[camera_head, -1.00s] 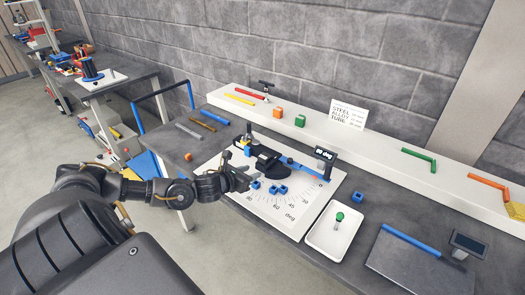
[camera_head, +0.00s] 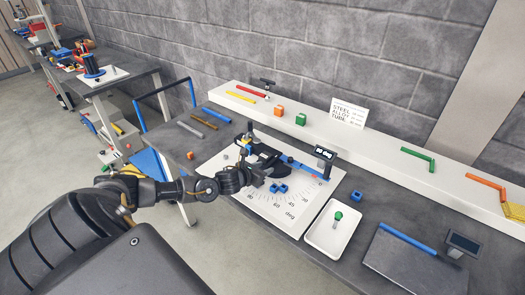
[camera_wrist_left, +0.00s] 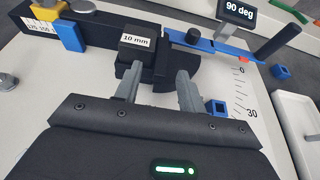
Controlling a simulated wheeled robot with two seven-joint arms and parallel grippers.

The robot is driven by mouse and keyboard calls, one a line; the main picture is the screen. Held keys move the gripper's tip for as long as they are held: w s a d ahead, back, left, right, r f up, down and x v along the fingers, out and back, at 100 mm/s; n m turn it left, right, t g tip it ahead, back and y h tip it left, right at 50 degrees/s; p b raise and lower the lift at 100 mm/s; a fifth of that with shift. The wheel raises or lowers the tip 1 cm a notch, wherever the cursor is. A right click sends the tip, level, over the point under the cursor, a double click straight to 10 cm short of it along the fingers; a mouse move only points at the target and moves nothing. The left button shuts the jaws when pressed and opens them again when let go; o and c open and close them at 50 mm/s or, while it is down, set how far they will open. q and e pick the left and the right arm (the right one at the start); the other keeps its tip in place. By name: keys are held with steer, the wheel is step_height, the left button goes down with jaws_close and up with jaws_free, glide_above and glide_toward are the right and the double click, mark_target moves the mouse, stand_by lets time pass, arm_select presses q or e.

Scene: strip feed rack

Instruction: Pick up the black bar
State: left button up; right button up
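A bending fixture stands on the white angle sheet (camera_head: 224,160). Its long black bar-shaped rail (camera_wrist_left: 100,32) carries a blue and a yellow block. Beside it is a black block (camera_wrist_left: 138,48) labelled "10 mm", joined to a black body. I cannot tell which of these black parts, if any, is the black bar; no separate black bar shows clearly. My left gripper (camera_wrist_left: 157,92) is open, its two grey fingers apart and pointing at the black body just beyond the "10 mm" block's near side. In the head view the left gripper (camera_head: 256,176) covers part of the fixture. The right gripper is out of view.
A blue arm (camera_head: 300,167) and a "90 deg" display (camera_head: 325,154) are on the fixture's right. A white tray (camera_head: 333,228) is to the right. Blue, brown and grey bars (camera_head: 190,129) lie at the back left.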

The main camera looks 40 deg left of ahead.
arm_select(q)
jaws_close()
steer(key=shift+r, duration=0.1)
steer(key=shift+r+p, duration=0.35)
steer(key=shift+r, duration=0.05)
steer(key=s+a+r+p, duration=0.6)
steer(key=s+r+p, duration=0.5)
steer(key=s+r, duration=0.1)
steer(key=shift+s, duration=0.15)
